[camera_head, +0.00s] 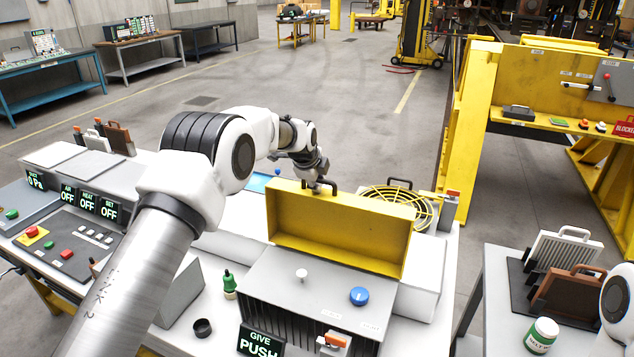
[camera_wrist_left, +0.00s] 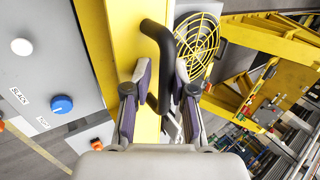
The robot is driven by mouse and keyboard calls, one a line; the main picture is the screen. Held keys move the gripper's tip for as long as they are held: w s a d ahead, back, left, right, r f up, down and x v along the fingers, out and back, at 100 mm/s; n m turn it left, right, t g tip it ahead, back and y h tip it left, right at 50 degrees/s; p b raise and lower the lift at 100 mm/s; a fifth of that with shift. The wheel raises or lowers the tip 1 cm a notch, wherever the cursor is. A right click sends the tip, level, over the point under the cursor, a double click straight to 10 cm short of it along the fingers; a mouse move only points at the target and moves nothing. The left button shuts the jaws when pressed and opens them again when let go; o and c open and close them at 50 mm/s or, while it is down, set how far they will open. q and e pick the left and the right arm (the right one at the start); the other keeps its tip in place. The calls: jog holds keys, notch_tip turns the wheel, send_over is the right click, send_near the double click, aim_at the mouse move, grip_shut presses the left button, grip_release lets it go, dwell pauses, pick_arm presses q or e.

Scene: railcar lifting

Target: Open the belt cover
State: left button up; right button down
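The yellow belt cover (camera_head: 338,226) stands raised above the grey belt housing (camera_head: 310,290), its broad face toward me in the head view. My left gripper (camera_head: 318,184) is at the cover's top edge. In the left wrist view, the cover's black handle (camera_wrist_left: 164,75) runs between the two fingers of my left gripper (camera_wrist_left: 162,72). The fingers look apart with narrow gaps beside the handle; firm contact is not visible. In the head view, my arm partly hides the bench left of the housing. My right gripper is not in view.
A round yellow fan guard (camera_head: 402,204) lies right of the cover. A blue knob (camera_head: 359,296) and a white button sit on the housing top. A green bottle (camera_head: 229,284) stands left of it. A side table at right holds a green-and-white jar (camera_head: 541,336).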

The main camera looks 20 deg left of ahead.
pick_arm(q)
jog(key=v, duration=1.2)
jog(key=shift+w, duration=0.15)
